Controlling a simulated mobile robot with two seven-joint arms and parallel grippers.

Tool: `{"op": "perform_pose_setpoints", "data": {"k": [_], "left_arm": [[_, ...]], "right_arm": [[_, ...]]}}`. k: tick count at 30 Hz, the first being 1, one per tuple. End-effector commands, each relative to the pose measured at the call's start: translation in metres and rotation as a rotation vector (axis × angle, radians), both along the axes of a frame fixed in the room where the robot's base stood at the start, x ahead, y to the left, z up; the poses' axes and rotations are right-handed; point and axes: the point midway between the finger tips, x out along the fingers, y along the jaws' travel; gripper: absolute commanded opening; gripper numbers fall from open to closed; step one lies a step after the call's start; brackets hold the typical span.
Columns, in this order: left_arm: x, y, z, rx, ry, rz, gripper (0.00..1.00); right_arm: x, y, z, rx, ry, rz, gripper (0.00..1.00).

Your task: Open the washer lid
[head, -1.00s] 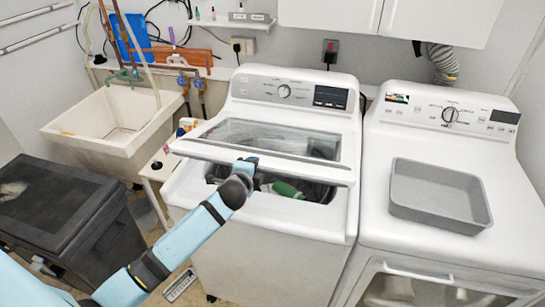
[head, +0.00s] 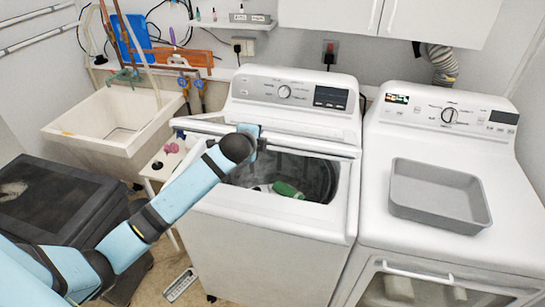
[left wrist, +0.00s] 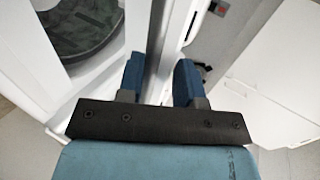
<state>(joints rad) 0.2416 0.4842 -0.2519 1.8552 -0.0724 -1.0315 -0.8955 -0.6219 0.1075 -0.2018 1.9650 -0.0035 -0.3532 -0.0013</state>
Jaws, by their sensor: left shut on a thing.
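The white top-load washer (head: 270,240) stands in the middle of the head view. Its lid (head: 310,148) is raised and tilted, seen nearly edge-on, with the drum opening (head: 310,175) showing below it. A green item (head: 288,190) lies inside the drum. In the left wrist view, the two blue fingers (left wrist: 158,82) stand on either side of the white lid edge, and the drum shows at upper left. My right gripper is not in view.
A dryer (head: 450,130) with a grey tray (head: 440,195) on top stands at right. Wall cabinets (head: 400,20) hang above. A utility sink (head: 110,120) and a dark bin (head: 60,205) are at left.

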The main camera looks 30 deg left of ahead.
Motion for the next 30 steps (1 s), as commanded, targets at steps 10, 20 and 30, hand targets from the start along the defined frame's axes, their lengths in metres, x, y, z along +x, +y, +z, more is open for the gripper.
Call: {"op": "perform_pose_setpoints", "data": {"k": [10,20,30], "left_arm": [[0.016,0.004,0.033,-0.016,0.066,0.001,0.05],[0.024,0.006,0.052,-0.027,0.115,0.001,0.05],[0.026,0.006,0.055,-0.029,0.12,0.0,0.05]], "right_arm": [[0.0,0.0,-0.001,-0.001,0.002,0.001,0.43],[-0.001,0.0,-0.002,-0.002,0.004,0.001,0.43],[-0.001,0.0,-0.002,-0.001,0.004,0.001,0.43]]}}
